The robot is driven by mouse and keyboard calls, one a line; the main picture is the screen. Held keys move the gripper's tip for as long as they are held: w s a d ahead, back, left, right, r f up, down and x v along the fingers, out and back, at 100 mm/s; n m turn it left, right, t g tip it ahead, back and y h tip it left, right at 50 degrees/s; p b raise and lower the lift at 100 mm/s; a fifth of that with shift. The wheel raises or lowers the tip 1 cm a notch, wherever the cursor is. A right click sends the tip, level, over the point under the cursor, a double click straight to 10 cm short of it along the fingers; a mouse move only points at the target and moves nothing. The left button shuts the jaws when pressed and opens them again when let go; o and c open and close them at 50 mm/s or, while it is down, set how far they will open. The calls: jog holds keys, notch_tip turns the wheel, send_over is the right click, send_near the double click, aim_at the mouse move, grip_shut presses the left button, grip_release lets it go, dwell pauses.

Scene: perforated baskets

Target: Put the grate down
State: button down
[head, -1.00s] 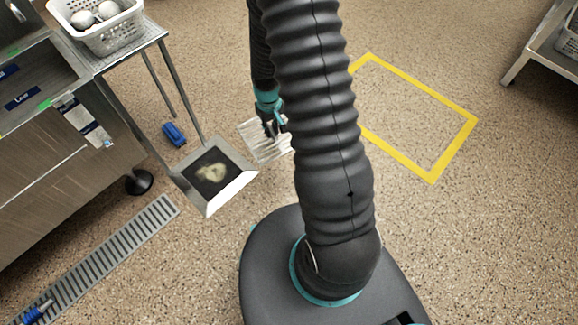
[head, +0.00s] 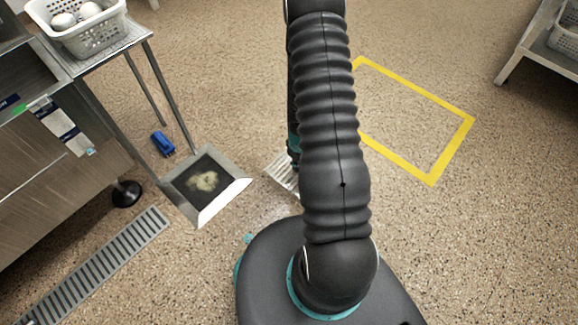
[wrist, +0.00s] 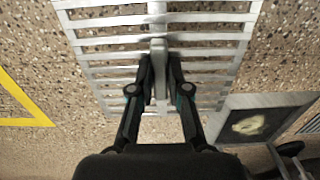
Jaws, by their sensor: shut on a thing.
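The grate (wrist: 205,45) is a pale metal panel of parallel slats with a raised bar down its middle. My gripper (wrist: 160,68) is shut on that bar in the wrist view, one finger on each side. In the head view the grate (head: 279,173) shows only in part, just left of my arm, which hides the rest of it and most of my gripper. Its height above the floor is hard to tell. To its left is a square metal-framed floor drain (head: 222,203), uncovered, with pale matter in its dark middle. The drain also shows in the wrist view (wrist: 225,128).
A yellow outlined rectangle (head: 453,149) on the floor at right is empty. A blue object (head: 162,144) lies near the steel table with a white basket (head: 90,38). A long slotted channel (head: 95,270) runs at lower left. A rack (head: 537,50) stands at upper right.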

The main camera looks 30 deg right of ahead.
aim_at(289, 159)
jog(key=w+f, duration=0.2)
jog(key=w, duration=0.1)
jog(key=w+a+f, duration=0.1)
jog(key=w, duration=0.1)
jog(key=shift+w+a+f+b, duration=0.1)
jog(key=shift+b, duration=0.2)
jog(key=shift+f+b, duration=0.35)
jog(key=shift+f, duration=1.65)
jog(key=shift+f, duration=0.1)
jog(key=c, duration=1.1)
grip_release()
jog(key=shift+c, duration=0.2)
